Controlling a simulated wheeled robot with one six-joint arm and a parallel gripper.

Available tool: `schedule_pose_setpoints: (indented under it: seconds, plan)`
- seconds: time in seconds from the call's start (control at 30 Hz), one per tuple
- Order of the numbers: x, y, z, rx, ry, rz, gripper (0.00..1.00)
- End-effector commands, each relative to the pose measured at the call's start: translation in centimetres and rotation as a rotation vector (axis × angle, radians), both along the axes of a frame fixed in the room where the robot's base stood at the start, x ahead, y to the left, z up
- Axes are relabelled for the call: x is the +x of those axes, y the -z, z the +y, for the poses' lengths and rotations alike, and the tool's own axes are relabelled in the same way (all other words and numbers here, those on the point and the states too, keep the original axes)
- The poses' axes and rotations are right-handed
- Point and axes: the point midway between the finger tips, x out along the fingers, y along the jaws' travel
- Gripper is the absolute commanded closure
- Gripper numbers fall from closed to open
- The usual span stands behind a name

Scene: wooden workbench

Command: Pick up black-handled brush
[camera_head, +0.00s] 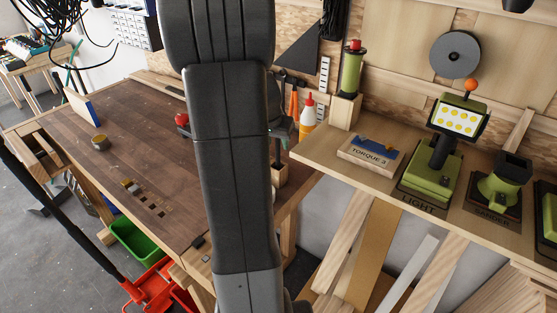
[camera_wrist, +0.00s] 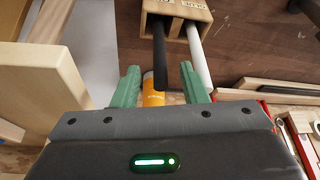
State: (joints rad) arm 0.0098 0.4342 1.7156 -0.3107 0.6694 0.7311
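In the wrist view, a black handle (camera_wrist: 173,72), likely the brush's, sticks out of a wooden holder (camera_wrist: 202,14) toward my gripper. A white handle (camera_wrist: 200,66) stands beside it on the right. My gripper (camera_wrist: 159,84) has two green fingers spread apart. The brush head is hidden. In the head view, the holder (camera_head: 280,176) sits at the bench's right edge with a dark handle (camera_head: 277,150) rising from it; my arm hides the gripper.
An orange thing (camera_wrist: 152,92) shows behind the fingers. The wooden bench (camera_head: 130,110) is mostly clear. A shelf (camera_head: 322,150) on the right holds a torque box (camera_head: 369,155), a green light (camera_head: 432,185) and a sander (camera_head: 499,190).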

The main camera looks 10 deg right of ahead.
Motion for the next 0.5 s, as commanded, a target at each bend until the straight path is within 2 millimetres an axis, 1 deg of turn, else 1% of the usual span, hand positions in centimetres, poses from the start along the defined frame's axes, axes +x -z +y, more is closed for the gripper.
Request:
schedule_pose_setpoints:
  seconds: [0.2,0.3,0.5]
  plan:
    - [1.1,2.4,-0.8,0.0,0.0,0.005,0.61]
    - [1.4,3.1,-1.0,0.0,0.001,0.004,0.61]
    - [1.6,3.5,-1.0,0.0,0.0,0.0,0.61]
